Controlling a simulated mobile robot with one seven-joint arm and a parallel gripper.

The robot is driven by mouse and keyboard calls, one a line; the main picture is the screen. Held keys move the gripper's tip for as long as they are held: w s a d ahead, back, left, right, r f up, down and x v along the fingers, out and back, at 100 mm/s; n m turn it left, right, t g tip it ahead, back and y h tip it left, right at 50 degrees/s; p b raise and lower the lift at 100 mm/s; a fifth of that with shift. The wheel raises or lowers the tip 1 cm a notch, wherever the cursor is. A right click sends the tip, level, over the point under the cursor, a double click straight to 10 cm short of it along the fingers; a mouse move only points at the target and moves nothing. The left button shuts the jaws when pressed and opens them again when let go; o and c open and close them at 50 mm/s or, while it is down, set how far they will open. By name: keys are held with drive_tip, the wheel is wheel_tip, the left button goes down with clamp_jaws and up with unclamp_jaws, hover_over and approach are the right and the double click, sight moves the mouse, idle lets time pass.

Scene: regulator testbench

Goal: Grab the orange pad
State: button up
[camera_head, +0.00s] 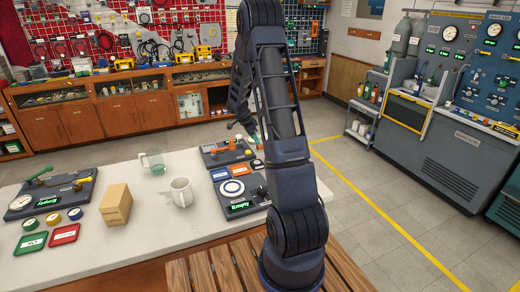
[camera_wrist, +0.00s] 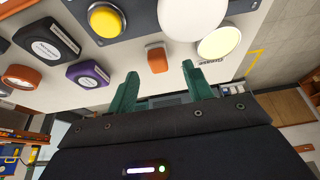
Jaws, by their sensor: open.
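An orange pad (camera_head: 258,166) lies flat near the right end of the white bench, beside a blue pad (camera_head: 220,173). My gripper (camera_head: 254,138) is above the far right part of the bench, partly behind my arm. In the wrist view its two green fingers (camera_wrist: 159,88) are apart with nothing between them. A small orange block (camera_wrist: 157,60) shows just beyond the fingertips, not touching them. Another orange piece with a pale round top (camera_wrist: 22,78) is at the left. I cannot tell which of these is the pad.
A dark panel (camera_head: 228,152) lies near my gripper. Purple (camera_wrist: 88,74) and dark (camera_wrist: 47,46) labelled pieces show in the wrist view.

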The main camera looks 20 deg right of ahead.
sight(260, 148)
drive_tip(key=shift+s+d+x, duration=0.1)
drive_tip(key=shift+d+x, duration=0.05)
drive_tip(key=shift+x, duration=1.1)
drive_tip(key=shift+s+d+x, duration=0.1)
drive_tip(key=shift+x, duration=1.15)
drive_tip(key=shift+r, duration=0.1)
drive_tip(key=c, duration=1.1)
drive_tip(key=shift+o, duration=0.2)
drive_tip(key=shift+r, duration=0.1)
